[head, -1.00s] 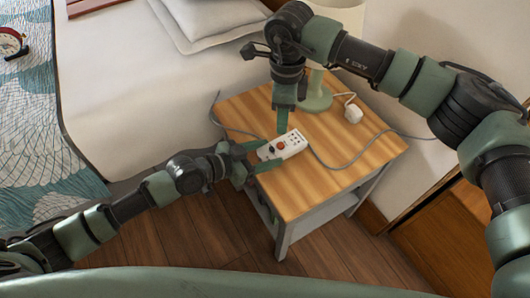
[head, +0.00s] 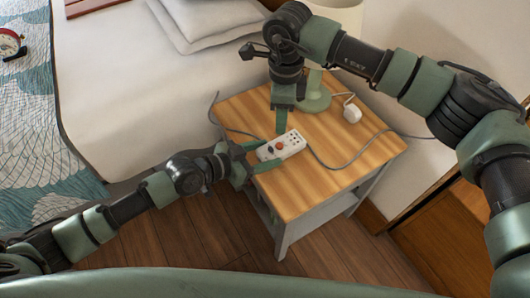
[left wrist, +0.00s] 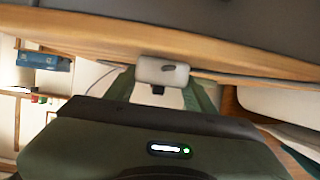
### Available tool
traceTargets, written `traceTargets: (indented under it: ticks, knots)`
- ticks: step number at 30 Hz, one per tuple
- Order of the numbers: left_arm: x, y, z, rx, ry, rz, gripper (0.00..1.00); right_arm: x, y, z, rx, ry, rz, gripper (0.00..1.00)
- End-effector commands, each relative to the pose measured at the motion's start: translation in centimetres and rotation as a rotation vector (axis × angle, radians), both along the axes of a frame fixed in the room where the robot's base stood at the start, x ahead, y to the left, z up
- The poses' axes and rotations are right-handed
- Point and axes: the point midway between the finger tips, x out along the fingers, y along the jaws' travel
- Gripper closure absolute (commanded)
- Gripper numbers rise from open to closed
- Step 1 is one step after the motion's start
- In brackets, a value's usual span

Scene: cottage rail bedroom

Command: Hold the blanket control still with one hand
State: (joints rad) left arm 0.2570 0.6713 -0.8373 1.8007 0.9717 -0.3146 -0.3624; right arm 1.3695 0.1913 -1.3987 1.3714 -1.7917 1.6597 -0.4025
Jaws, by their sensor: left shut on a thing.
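The blanket control (head: 282,147) is a white box with a red button and several dark ones, lying on the wooden bedside table (head: 345,172). My left gripper (head: 262,155) reaches in from the left, shut on the control's near left end, with a finger along each side. In the left wrist view the control's white end (left wrist: 162,72) shows between the two green fingers. My right gripper (head: 281,128) points down just behind the control's far side. Its fingers overlap in this view, so I cannot tell whether they are apart or touching the control.
A grey cord (head: 352,160) runs from the control across the table. A green lamp (head: 314,95) and a white plug (head: 351,114) stand at the back. The bed (head: 140,90) adjoins the table on the left. Bare floor (head: 200,235) lies in front.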

Motion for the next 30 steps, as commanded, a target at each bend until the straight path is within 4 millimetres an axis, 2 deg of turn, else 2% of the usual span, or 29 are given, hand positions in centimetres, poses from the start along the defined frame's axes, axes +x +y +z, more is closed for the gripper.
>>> traceTargets:
  ticks: [1, 5, 30]
  knots:
    - [0.02, 0.02, 0.01, 0.0, 0.0, 0.0, 0.93, 0.0, 0.0, 0.0, 0.0, 0.0, 0.0, 0.64]
    - [0.02, 0.02, 0.02, 0.0, 0.0, 0.0, 0.93, 0.0, 0.0, 0.0, 0.0, 0.0, 0.0, 1.0]
    - [0.02, 0.0, 0.03, -0.001, -0.001, 0.0, 0.93, 0.0, 0.0, 0.0, 0.0, 0.0, 0.0, 1.0]
